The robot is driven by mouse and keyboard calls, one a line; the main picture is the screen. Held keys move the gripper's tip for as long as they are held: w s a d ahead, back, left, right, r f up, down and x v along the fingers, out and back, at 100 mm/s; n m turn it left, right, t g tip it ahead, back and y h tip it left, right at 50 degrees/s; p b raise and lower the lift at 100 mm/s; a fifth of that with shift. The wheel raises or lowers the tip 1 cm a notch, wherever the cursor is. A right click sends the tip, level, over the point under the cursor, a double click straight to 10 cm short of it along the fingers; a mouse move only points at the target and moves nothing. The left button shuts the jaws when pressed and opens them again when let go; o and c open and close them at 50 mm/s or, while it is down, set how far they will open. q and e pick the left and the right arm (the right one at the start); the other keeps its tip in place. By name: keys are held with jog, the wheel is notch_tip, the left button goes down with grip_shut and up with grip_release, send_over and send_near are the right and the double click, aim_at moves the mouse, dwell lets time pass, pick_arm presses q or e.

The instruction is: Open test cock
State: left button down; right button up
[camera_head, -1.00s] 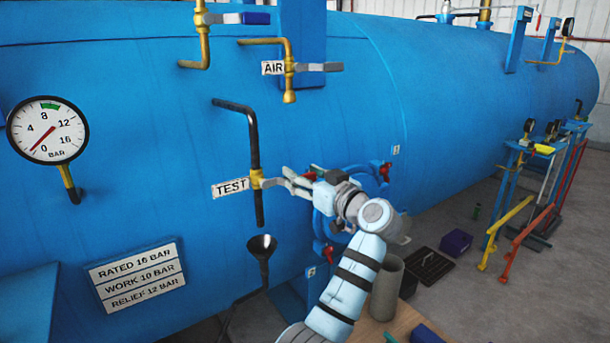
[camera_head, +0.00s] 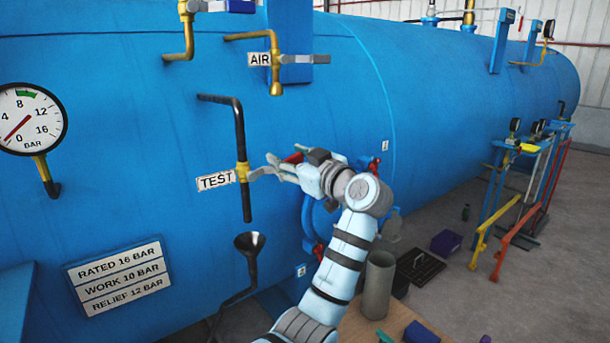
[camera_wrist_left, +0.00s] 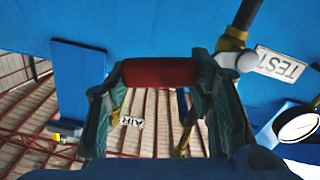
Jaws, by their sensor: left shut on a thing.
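The test cock (camera_head: 242,171) is a brass valve on a black bent pipe, beside the TEST label (camera_head: 215,181) on the blue vessel. Its grey lever points right, roughly level. My left gripper (camera_head: 277,167) is at this lever, just right of the cock, and hides its outer part. In the left wrist view the fingers stand on either side of a red bar-like grip (camera_wrist_left: 160,72), and the gripper is shut on it. The cock's brass body also shows there (camera_wrist_left: 233,42), next to the right finger. My right gripper is in neither view.
Above is the AIR cock (camera_head: 275,62) with its own grey lever. A black funnel (camera_head: 255,243) stands below the test pipe. The pressure gauge (camera_head: 30,118) is at the left, its needle near zero. A grey cylinder (camera_head: 377,285) stands at the lower right.

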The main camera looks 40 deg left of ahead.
pick_arm(q)
jog(key=n+b, duration=0.1)
jog(key=s+r+n+b, duration=0.1)
jog(key=b, duration=0.1)
jog(key=shift+a+r+n, duration=0.15)
jog(key=shift+r+n, duration=0.05)
jog(key=shift+n, duration=0.2)
jog(key=s+r+n+b, duration=0.2)
jog(key=n, duration=0.1)
jog(key=shift+a+n+b, duration=0.2)
jog(key=shift+n+b, duration=0.1)
jog(key=shift+b, duration=0.1)
jog(key=s+a+r+n+b, duration=0.1)
jog(key=s+n+b, duration=0.4)
jog(key=n, duration=0.3)
jog(key=shift+s+a+r+b, duration=0.15)
jog(key=shift+s+r+b, duration=0.15)
jog(key=shift+s+r, duration=0.1)
jog(key=shift+n, duration=0.3)
jog(key=c, duration=1)
grip_release()
